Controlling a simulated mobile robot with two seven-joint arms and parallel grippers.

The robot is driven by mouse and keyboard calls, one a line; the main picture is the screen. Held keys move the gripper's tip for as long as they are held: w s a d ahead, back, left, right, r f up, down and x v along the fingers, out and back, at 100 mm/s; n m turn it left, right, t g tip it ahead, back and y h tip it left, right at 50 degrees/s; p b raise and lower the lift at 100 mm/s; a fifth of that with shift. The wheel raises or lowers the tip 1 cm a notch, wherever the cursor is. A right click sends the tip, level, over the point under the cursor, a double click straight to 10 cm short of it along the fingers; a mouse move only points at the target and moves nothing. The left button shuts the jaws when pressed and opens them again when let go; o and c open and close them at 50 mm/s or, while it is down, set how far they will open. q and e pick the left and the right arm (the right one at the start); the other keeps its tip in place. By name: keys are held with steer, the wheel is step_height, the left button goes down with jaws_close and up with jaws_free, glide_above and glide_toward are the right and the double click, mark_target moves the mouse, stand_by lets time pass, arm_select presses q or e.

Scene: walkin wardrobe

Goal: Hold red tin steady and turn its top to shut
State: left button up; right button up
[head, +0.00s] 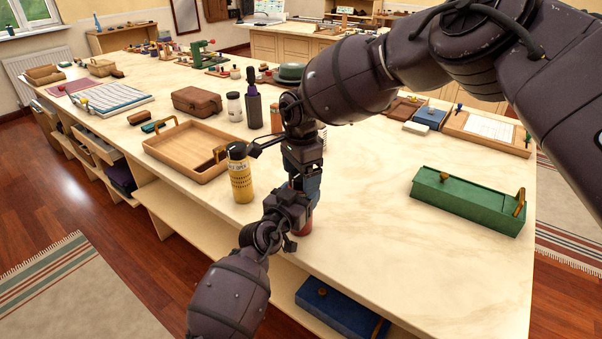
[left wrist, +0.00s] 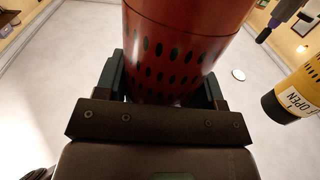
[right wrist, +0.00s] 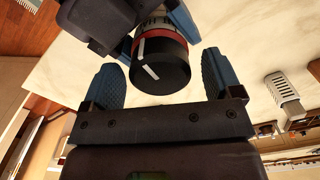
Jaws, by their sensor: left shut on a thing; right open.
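The red tin (head: 304,226) stands near the counter's front edge, mostly hidden by my grippers in the head view. In the left wrist view the tin (left wrist: 180,60) is red with dark oval marks. My left gripper (head: 291,207) is shut around its body. In the right wrist view its black top (right wrist: 161,66) carries a white line, with a red band below. My right gripper (head: 304,178) is open above the tin, pointing down. Its two blue fingers (right wrist: 160,75) are on either side of the top, with visible gaps.
A yellow bottle (head: 241,180) with a black cap stands just left of the tin; its label reads OPEN in the left wrist view (left wrist: 297,97). A wooden tray (head: 180,165) lies behind it. A green box (head: 468,203) lies to the right, with clear counter between.

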steer(key=c, duration=0.9)
steer(key=shift+m, duration=0.3)
steer(key=m, duration=1.1)
steer(key=shift+m, duration=0.3)
